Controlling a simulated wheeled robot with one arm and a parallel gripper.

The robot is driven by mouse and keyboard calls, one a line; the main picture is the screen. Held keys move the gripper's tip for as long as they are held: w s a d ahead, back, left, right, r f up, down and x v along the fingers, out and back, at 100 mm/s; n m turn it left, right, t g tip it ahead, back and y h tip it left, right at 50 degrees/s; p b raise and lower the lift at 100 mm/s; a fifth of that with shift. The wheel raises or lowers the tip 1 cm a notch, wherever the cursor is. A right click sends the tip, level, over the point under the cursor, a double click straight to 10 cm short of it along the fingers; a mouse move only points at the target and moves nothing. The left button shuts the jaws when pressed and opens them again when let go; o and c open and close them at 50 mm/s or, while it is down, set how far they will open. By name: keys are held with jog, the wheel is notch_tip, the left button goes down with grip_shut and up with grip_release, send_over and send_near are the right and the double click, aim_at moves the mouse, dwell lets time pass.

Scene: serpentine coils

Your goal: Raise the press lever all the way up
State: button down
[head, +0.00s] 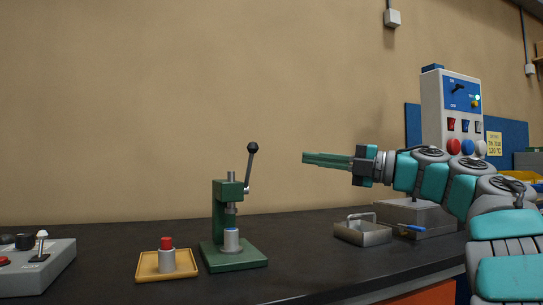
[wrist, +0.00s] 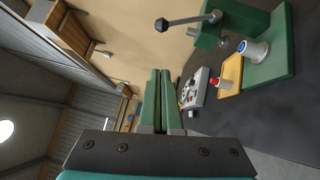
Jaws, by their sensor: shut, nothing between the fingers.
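The green press (head: 226,225) stands on the dark bench in the head view. Its lever (head: 250,168) is a thin grey rod with a black ball knob (head: 253,147), pointing up and tilted slightly right. A grey cylinder with a blue top (head: 231,239) sits on the press base under the ram. My gripper (head: 304,158) is shut and empty, in the air to the right of the knob at nearly its height, apart from it. In the wrist view, the closed green fingers (wrist: 160,72) are at the centre, and the knob (wrist: 161,25) shows beyond them at the top.
A yellow tray (head: 146,277) with a red-topped cylinder (head: 167,254) lies left of the press. A grey control box (head: 40,270) is at far left. A metal tray with a handle (head: 363,235) is right of the press. A control cabinet (head: 452,95) stands at the right.

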jog(key=w+d+p+x, duration=0.1)
jog(key=w+p+x, duration=0.1)
jog(key=x, duration=1)
jog(key=shift+w+a+r, duration=0.15)
jog(key=shift+w+r, duration=0.1)
jog(key=shift+w, duration=0.1)
jog(key=shift+p, duration=0.3)
